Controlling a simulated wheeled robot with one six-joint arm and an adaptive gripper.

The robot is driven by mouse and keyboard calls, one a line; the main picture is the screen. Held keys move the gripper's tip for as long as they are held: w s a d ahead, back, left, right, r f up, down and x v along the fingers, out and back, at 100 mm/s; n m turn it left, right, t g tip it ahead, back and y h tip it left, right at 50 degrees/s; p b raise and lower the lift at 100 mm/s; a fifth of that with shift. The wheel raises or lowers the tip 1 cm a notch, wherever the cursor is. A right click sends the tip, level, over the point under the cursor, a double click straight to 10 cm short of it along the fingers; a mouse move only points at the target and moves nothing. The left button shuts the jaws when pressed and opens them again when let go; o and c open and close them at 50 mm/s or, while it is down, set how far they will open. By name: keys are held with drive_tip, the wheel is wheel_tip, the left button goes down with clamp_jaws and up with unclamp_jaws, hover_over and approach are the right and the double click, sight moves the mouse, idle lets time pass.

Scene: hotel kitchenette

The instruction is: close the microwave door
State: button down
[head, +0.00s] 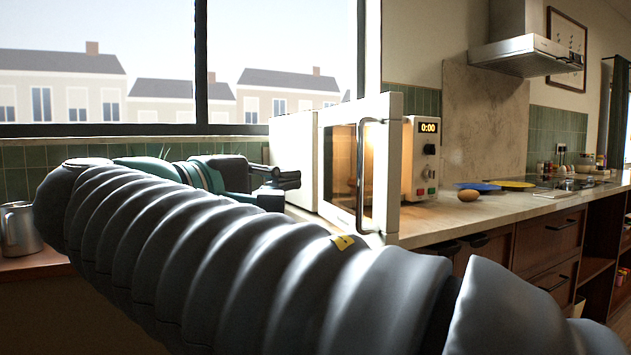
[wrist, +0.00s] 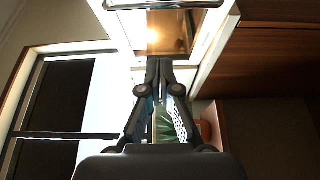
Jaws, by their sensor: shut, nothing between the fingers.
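The white microwave (head: 293,150) stands on the counter with its inside lit. Its door (head: 393,150) stands partly open, swung out toward me, with a dark-framed window and a metal handle (head: 361,175). The control panel (head: 428,155) is uncovered to the right of the door. My gripper (head: 298,180) is shut and empty, left of the door in the head view. In the wrist view my closed fingers (wrist: 158,64) point toward the lit door window (wrist: 170,30), with the handle (wrist: 165,4) at the top edge. I cannot tell the remaining distance to the door.
The counter (head: 440,222) extends right, with an egg (head: 468,195), a blue plate (head: 478,187), a yellow plate (head: 515,184) and a hob (head: 570,183). A metal jug (head: 18,232) stands at far left. A window is behind. My arm hides much of the foreground.

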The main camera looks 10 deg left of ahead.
drive_tip(key=w+d, duration=0.6)
drive_tip(key=d, duration=0.1)
drive_tip(key=shift+w+d, duration=0.3)
drive_tip(key=shift+w, duration=0.05)
